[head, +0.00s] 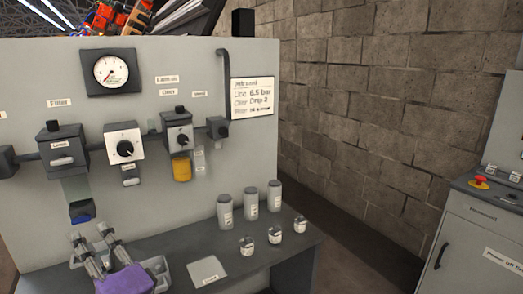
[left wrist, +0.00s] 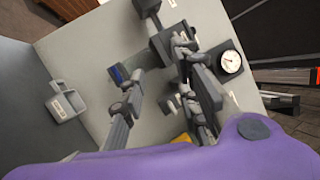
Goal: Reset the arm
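My left gripper (head: 92,238) rises from the bottom left of the head view, its purple body low in front of the grey panel. Its two grey fingers stand apart with nothing visible between them. In the left wrist view the open fingers (left wrist: 157,62) point up towards the panel. Below the filter unit (head: 62,146) hangs a clear bowl with a blue bottom (head: 82,211), just above the fingers in the head view. Whether the fingers touch anything cannot be told. My right gripper is in neither view.
The panel (head: 190,80) carries a gauge (head: 111,71), a regulator (head: 124,143) and a lubricator with a yellow bowl (head: 181,170). The bench (head: 235,268) holds grey canisters (head: 250,203), small jars (head: 275,235), a white card (head: 207,271) and a grey bin (head: 157,268). A control cabinet (head: 478,235) stands right.

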